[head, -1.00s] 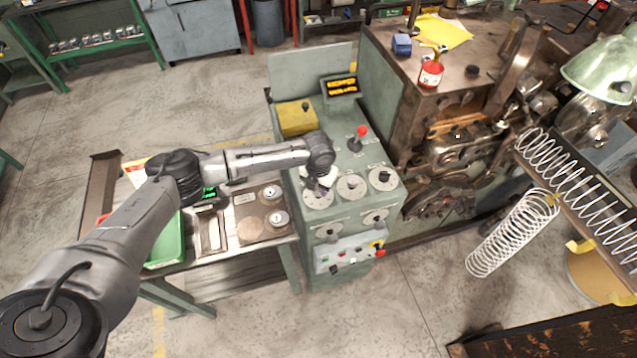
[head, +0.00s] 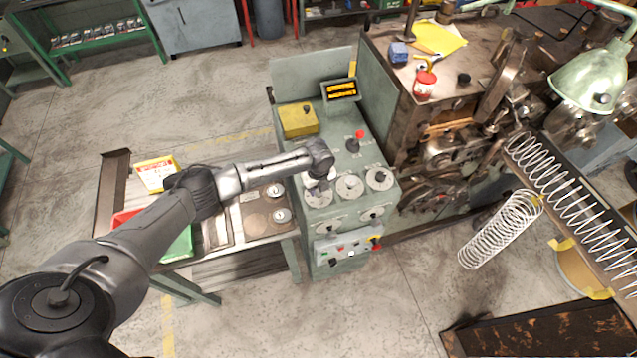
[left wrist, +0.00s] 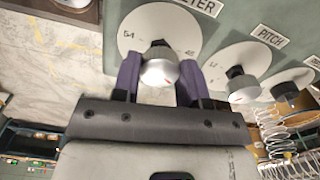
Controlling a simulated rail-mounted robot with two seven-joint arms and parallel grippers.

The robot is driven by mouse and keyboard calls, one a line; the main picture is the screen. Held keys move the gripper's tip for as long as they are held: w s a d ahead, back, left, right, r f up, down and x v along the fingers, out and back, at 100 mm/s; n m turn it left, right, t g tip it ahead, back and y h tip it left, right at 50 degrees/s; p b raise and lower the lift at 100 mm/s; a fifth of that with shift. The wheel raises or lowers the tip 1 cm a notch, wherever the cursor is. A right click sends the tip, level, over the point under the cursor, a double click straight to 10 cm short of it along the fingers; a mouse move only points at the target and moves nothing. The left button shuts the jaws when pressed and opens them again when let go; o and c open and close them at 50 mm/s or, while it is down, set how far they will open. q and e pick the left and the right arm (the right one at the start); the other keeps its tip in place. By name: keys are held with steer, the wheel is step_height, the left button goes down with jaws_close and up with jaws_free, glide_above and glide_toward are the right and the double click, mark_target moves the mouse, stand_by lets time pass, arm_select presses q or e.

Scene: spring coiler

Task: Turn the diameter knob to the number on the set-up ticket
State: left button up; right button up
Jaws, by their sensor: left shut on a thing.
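The diameter knob (left wrist: 158,68) is a silver knob on a white numbered dial (left wrist: 160,25). My left gripper (left wrist: 160,78) is shut on it, one purple-grey finger on each side. The label above the dial (left wrist: 193,4) is cut off and reads "ETER".
The pitch dial (left wrist: 237,72) is close on the right, with another dial (left wrist: 287,88) beyond it. A wire coil (head: 500,228) hangs at the right.

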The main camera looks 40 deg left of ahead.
arm_select(q)
steer(key=n+p, duration=0.2)
steer(key=n, duration=0.2)
steer(key=shift+r, duration=0.15)
steer(key=shift+n+p, duration=0.65)
steer(key=shift+n, duration=0.85)
steer(key=o, duration=0.9)
steer(key=shift+r+b, duration=0.7)
steer(key=shift+r, duration=6.1)
